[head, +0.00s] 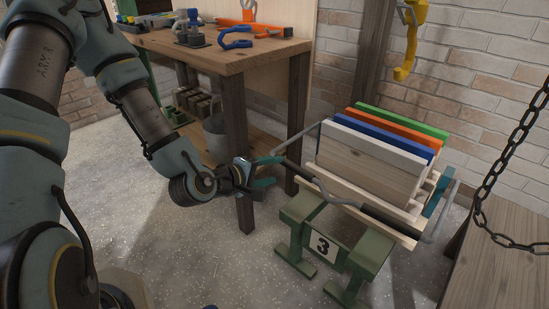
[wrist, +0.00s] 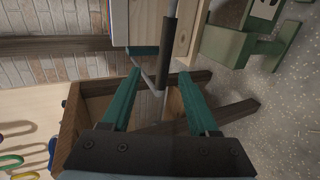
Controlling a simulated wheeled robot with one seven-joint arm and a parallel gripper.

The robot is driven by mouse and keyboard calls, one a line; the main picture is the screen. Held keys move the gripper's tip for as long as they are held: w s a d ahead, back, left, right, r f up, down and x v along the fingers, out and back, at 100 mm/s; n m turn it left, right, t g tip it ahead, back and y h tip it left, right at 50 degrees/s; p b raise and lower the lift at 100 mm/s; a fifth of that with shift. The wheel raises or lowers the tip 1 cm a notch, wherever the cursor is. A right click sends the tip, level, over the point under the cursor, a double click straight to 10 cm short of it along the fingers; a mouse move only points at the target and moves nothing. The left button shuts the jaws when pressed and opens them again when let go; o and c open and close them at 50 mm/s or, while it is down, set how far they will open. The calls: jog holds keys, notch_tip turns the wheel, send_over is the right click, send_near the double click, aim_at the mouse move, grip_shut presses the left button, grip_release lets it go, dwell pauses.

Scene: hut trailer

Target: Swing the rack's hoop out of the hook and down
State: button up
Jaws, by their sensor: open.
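The rack (head: 390,225) is a pale wooden cradle holding upright boards in white, blue, orange and green. Its hoop (head: 318,190) is a bent grey bar with a black sleeve along the front side; bar and sleeve (wrist: 167,52) also show in the wrist view. A teal block (head: 437,190) sits at the rack's right end. Another teal piece (wrist: 143,50) shows beside the bar in the wrist view. I cannot make out the hook. My gripper (head: 273,170) is open at the rack's left end, teal fingers apart (wrist: 160,75). The bar shows between the fingertips; contact is unclear.
A green trestle (head: 335,252) marked 3 stands under the rack. A workbench (head: 225,58) with tools stands behind, its front leg (head: 242,150) close to my gripper. A chain (head: 505,150) and wooden surface (head: 505,265) are at right. Floor at front is clear.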

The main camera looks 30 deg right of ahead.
jog(key=shift+s+a+r+p, duration=0.25)
jog(key=shift+a+p, duration=0.25)
jog(key=shift+p, duration=0.7)
jog(key=shift+f, duration=0.1)
